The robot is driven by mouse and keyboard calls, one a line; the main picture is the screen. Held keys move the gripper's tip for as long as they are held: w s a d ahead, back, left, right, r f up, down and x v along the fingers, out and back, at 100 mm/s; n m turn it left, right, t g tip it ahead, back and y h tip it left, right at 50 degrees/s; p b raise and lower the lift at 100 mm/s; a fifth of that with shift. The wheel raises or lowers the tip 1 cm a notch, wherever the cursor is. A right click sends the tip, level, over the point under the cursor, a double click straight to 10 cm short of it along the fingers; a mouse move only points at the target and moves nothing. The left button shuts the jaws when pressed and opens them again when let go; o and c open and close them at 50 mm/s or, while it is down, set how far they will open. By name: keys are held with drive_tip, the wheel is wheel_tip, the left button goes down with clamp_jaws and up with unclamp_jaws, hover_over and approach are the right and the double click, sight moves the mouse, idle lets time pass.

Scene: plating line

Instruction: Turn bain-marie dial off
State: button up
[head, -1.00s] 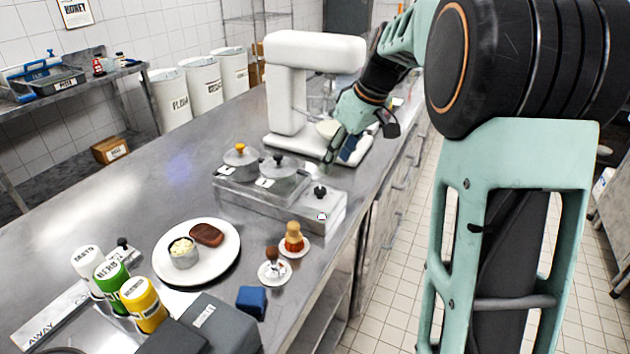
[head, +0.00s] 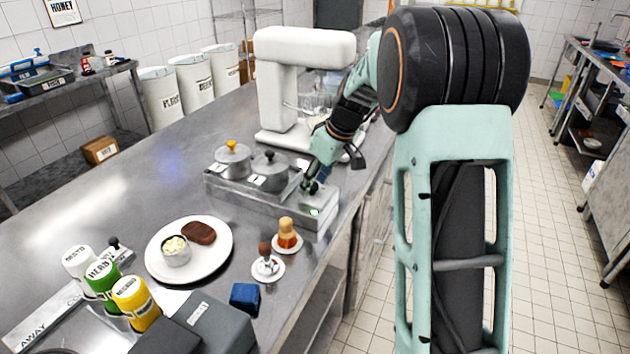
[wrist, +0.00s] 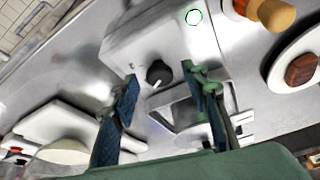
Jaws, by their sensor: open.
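The bain-marie (head: 255,205) is a low steel unit on the counter with two lidded pots in it. Its black dial (wrist: 159,73) has a white pointer mark and sits on the unit's flat top in the wrist view. A green-ringed indicator (wrist: 193,17) shows beyond the dial, and also in the head view (head: 314,211). My gripper (wrist: 162,84) is open, its two blue-padded fingers apart on either side of the dial, with no clear contact. In the head view my gripper (head: 312,187) is low over the right end of the bain-marie and hides most of the dial.
A white stand mixer (head: 285,95) stands just behind. Two pots (head: 268,172) sit left of my gripper. A plate (head: 158,265) with food, two small saucers (head: 291,243) and a blue block (head: 245,297) lie in front.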

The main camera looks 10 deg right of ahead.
drive_tip(key=shift+c, duration=0.3)
clamp_jaws()
drive_tip(key=n, duration=0.1)
drive_tip(key=n+y+b, duration=0.1)
drive_tip(key=n, duration=0.1)
drive_tip(key=shift+w+d+g, duration=0.15)
drive_tip(key=shift+g, duration=0.15)
drive_tip(key=n+g, duration=0.1)
drive_tip(key=n, duration=0.1)
drive_tip(key=shift+w+r+n+p, duration=0.1)
drive_tip(key=shift+n+p, duration=0.25)
drive_tip(key=shift+n, duration=0.05)
drive_tip(key=n+g+p, duration=0.1)
drive_tip(key=n+p, duration=0.1)
drive_tip(key=n, duration=0.1)
drive_tip(key=shift+w+r+y, duration=0.1)
drive_tip(key=shift+y, duration=0.3)
drive_tip(key=shift+w+n+g+p, duration=0.1)
drive_tip(key=shift+n+g+p, duration=0.75)
drive_tip(key=shift+n, duration=0.65)
